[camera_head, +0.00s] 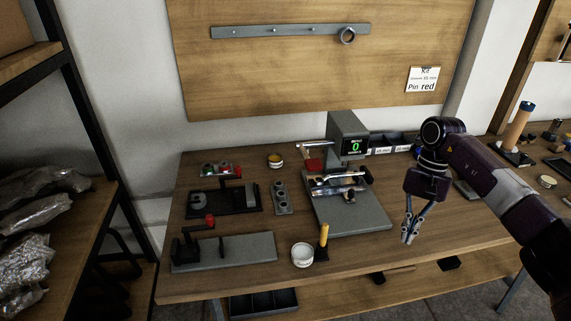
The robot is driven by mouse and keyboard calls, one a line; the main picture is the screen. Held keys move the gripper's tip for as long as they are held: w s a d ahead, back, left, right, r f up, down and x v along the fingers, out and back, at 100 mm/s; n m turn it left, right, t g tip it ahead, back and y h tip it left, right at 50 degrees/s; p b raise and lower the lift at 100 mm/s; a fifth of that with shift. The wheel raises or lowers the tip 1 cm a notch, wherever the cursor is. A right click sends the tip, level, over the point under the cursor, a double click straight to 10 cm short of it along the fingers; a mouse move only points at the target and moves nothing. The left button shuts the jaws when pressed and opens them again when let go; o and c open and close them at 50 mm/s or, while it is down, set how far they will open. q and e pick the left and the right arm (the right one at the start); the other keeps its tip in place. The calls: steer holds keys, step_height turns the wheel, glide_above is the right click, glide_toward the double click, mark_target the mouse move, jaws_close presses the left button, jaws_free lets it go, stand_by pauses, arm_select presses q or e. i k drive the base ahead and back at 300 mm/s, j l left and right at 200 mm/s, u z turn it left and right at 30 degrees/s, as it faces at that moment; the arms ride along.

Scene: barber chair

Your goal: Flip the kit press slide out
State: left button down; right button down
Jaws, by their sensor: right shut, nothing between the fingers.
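The grey kit press (346,131) stands on the workbench, with a green "0" on its display and a flat grey base plate (362,219) in front. Under its head sits the slide area (338,185), with metal bars and dark parts; I cannot tell exactly how the slide is turned. A lever with a red block (313,164) is at its left. My right gripper (408,239) hangs to the right of the base plate, pointing down, shut and empty, apart from the press. My left gripper is not in view.
Left of the press are a dark fixture (222,199), a grey fixture with a red knob (235,248) and a grey holed block (283,197). A white round container (302,254) and a yellow-handled tool (323,240) stand near the front. Labelled bins (385,143) are behind my right gripper.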

mark_target(347, 187)
steer(key=i+j+u, duration=0.2)
steer(key=j, duration=0.2)
steer(key=i+j+u, duration=0.2)
steer(key=j, duration=0.2)
steer(key=i+l+u, duration=0.35)
steer(key=l+u, duration=0.15)
steer(key=l, duration=0.2)
steer(key=l+u, duration=0.35)
steer(key=l, duration=1.15)
steer(key=k, duration=0.05)
